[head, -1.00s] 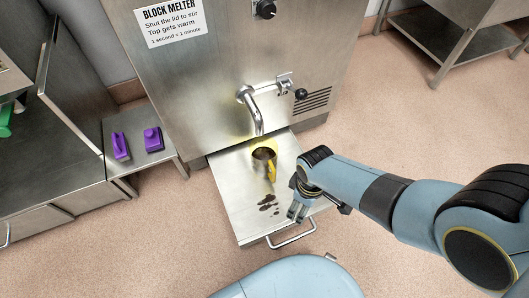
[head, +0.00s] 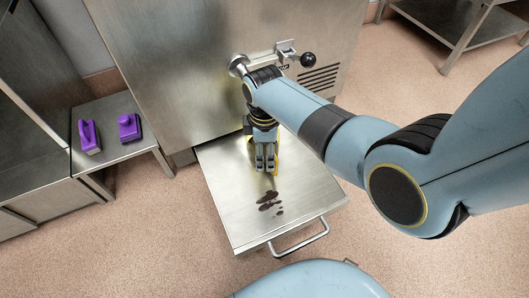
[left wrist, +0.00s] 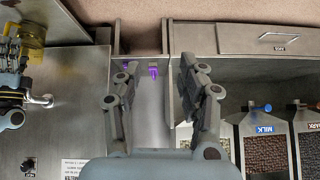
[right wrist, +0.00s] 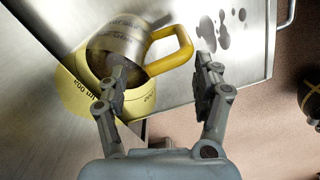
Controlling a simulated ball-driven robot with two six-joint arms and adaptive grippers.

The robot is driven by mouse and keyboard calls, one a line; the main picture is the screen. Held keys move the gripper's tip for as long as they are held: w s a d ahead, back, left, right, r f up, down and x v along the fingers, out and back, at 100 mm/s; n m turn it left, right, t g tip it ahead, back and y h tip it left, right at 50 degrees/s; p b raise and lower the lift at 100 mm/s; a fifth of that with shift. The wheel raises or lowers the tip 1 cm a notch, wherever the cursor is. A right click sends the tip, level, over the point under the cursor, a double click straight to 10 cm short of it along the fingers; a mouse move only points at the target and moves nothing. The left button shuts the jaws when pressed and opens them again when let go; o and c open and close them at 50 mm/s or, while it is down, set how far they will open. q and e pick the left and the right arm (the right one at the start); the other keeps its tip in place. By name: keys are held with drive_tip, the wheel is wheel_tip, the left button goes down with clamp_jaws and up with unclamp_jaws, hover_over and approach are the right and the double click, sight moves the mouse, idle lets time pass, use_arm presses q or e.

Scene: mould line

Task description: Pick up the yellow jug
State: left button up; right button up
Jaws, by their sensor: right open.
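The yellow jug (right wrist: 120,38) stands on the pulled-out steel shelf under the melter's spout. Its yellow handle (right wrist: 180,47) faces the right in the right wrist view. My right gripper (head: 265,168) is directly over the jug in the head view and hides most of it; a yellow edge (head: 278,156) shows beside the fingers. In the right wrist view my right gripper (right wrist: 162,75) is open. Its left finger overlaps the jug body, and the handle shows between and beyond the fingertips. Contact cannot be told. My left gripper (left wrist: 158,75) is open and empty, away from the jug.
The steel shelf (head: 300,200) has brown spills (head: 269,201) and a front bar handle (head: 299,238). Two purple items (head: 88,135) lie on a side table at left. Chocolate bins (left wrist: 265,140) show in the left wrist view.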

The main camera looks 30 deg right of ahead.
drive_tip(key=shift+s+d+f+b, duration=0.1)
drive_tip(key=shift+s+f+b, duration=0.1)
drive_tip(key=shift+f+b, duration=0.75)
wheel_tip(320, 180, down, 2)
drive_tip(key=shift+s+f+b, duration=0.1)
drive_tip(key=shift+s+b, duration=0.05)
drive_tip(key=shift+b, duration=0.5)
drive_tip(key=shift+f+b, duration=0.7)
drive_tip(key=shift+f, duration=0.15)
use_arm(q)
drive_tip(key=w+d+r+m+t+h, duration=0.1)
drive_tip(key=w+r+t, duration=0.5)
drive_tip(key=r+t, duration=0.2)
drive_tip(key=shift+w+d+t, duration=0.25)
drive_tip(key=shift+d+t, duration=0.05)
drive_tip(key=shift+t, duration=0.3)
use_arm(e)
clamp_jaws()
use_arm(q)
drive_tip(key=shift+f, duration=0.1)
